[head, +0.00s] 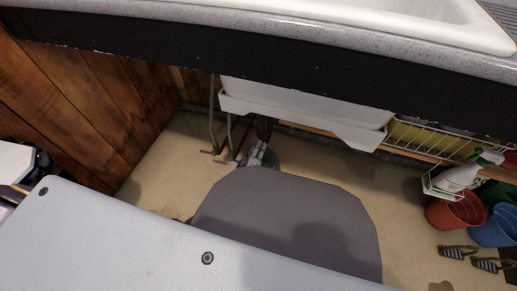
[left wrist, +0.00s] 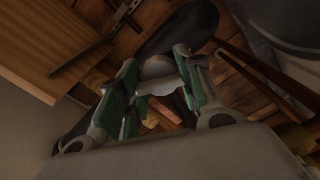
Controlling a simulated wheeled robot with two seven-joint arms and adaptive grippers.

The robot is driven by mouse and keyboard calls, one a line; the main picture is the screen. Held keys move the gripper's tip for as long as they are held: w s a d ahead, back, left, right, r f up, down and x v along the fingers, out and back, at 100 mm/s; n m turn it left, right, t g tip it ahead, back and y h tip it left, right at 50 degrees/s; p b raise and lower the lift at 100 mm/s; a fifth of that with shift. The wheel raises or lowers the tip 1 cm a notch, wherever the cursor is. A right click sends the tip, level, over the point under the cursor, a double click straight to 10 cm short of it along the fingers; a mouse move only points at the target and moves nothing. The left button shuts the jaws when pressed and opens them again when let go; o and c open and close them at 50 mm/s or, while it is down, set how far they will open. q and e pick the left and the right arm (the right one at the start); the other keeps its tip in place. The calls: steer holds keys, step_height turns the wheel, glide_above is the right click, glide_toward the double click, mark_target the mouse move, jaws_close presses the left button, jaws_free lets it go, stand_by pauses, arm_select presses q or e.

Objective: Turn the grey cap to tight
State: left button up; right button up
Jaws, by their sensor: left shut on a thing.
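My left gripper (left wrist: 158,82) shows in the left wrist view with both green-padded fingers closed in on a pale grey, rounded piece. This looks like the grey cap (left wrist: 157,68), held between the fingertips, with a dark curved pipe-like part just beyond it. In the head view the left gripper (head: 262,157) is small and partly hidden, low under the sink beside thin hoses. The cap itself cannot be made out there. How tight the cap sits cannot be told. My right gripper is not in view.
A sink (head: 440,22) in a speckled counter (head: 300,35) overhangs the space. A white tray-like ledge (head: 300,118) hangs below it. Hoses (head: 213,125) run down at its left. A spray bottle (head: 465,173), red bucket (head: 457,211) and blue bucket (head: 495,228) stand right. Wood panelling (head: 70,100) closes the left.

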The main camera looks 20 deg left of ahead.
arm_select(q)
steer(key=m, duration=1.2)
stand_by(0.4)
steer(key=shift+m, duration=0.4)
steer(key=o, duration=1.2)
